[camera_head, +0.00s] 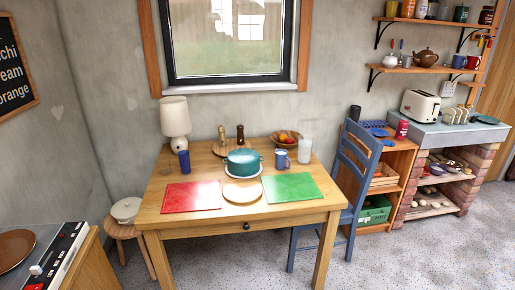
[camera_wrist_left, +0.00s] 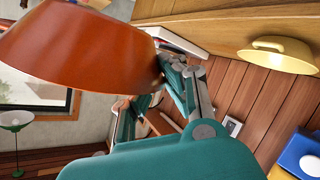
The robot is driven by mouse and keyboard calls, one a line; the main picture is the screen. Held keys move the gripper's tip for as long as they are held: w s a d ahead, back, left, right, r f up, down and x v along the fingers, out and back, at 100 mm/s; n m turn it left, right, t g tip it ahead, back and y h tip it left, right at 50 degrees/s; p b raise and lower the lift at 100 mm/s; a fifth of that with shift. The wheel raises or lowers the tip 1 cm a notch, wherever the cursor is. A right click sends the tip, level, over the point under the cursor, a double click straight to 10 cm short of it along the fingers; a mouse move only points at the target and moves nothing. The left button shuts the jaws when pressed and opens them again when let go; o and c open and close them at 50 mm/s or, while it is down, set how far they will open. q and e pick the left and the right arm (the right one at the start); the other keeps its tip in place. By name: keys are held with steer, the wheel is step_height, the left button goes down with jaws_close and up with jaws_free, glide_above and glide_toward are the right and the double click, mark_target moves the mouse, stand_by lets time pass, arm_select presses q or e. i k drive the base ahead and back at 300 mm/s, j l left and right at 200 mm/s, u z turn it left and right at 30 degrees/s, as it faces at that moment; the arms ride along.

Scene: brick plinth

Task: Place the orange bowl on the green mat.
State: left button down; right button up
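The green mat (camera_head: 303,187) lies flat and bare at the right of the wooden table in the head view. In the left wrist view an orange bowl (camera_wrist_left: 75,48) fills the upper left, close to the camera. My left gripper (camera_wrist_left: 168,80) has its fingertips at the bowl's rim and appears shut on it; the exact contact is partly hidden by the bowl. Neither gripper shows in the head view, so my right gripper is out of sight.
Beside the green mat are a red mat (camera_head: 191,197), a round wooden board (camera_head: 243,192) and a teal pot (camera_head: 243,161). A blue mug (camera_head: 282,159) and a fruit bowl (camera_head: 285,139) stand behind. A blue chair (camera_head: 352,180) is at the table's right.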

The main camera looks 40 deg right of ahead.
mark_target(300, 188)
steer(key=i+l, duration=0.15)
steer(key=l, duration=0.35)
steer(key=i+l, duration=0.1)
steer(key=l, duration=0.45)
steer(key=i+l+z, duration=0.1)
steer(key=l, duration=0.4)
steer(key=i+l, duration=0.2)
steer(key=l, duration=0.3)
steer(key=i+l+z, duration=0.1)
steer(key=l, duration=0.4)
steer(key=i+l, duration=0.25)
steer(key=l, duration=0.25)
steer(key=i+l, duration=0.15)
steer(key=l, duration=0.35)
steer(key=i+l+z, duration=0.1)
steer(key=l, duration=0.4)
steer(key=i, duration=0.05)
